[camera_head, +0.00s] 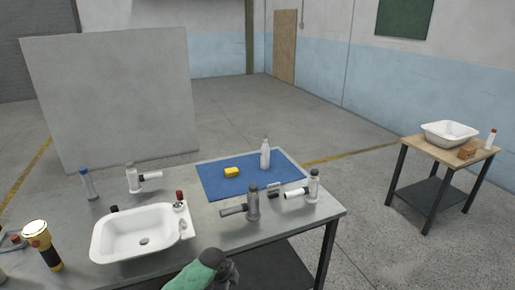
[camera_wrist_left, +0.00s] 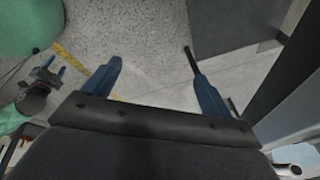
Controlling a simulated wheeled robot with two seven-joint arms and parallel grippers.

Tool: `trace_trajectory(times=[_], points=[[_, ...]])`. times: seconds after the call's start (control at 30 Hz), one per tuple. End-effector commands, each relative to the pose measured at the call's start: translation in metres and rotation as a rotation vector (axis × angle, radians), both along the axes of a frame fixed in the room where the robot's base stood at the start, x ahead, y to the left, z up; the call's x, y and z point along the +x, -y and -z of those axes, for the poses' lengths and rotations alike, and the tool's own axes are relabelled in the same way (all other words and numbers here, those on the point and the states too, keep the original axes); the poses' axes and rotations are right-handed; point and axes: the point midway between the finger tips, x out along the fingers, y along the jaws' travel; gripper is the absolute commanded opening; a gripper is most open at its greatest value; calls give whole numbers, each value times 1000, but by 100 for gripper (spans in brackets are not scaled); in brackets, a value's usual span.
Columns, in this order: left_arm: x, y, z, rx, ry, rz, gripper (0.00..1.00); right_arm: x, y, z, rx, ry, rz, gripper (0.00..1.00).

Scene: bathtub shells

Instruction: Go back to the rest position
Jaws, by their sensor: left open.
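In the left wrist view my left gripper (camera_wrist_left: 151,57) is open, with its two dark blue fingers apart and nothing between them. Grey floor and a yellow line show beyond the fingers. My right gripper (camera_wrist_left: 53,68) shows small at the left edge of that view, its two blue fingers apart and seemingly empty. In the head view a green arm link of mine with a dark end stands at the bottom middle, by the table's front edge. No fingers show in that view, and I cannot tell which arm it is.
A wooden side table (camera_head: 425,150) stands right; floor between is clear.

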Motion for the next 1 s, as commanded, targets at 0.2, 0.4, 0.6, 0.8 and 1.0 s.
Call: trace_trajectory(times=[0.2,0.4,0.6,0.8,1.0], points=[[-38,-3,76,-63,-51,-290,85,0,1,0,-1,0,-1,52],[-84,-14,143,-101,-98,-559,85,0,6,0,-7,0,-3,52],[-145,-31,211,-119,-147,-824,85,0,11,0,-12,0,-5,52],[-223,-52,275,-115,-191,-1083,85,0,8,0,-10,0,-5,52],[-315,-74,329,-93,-227,-1324,85,0,3,0,-3,0,-2,52]])
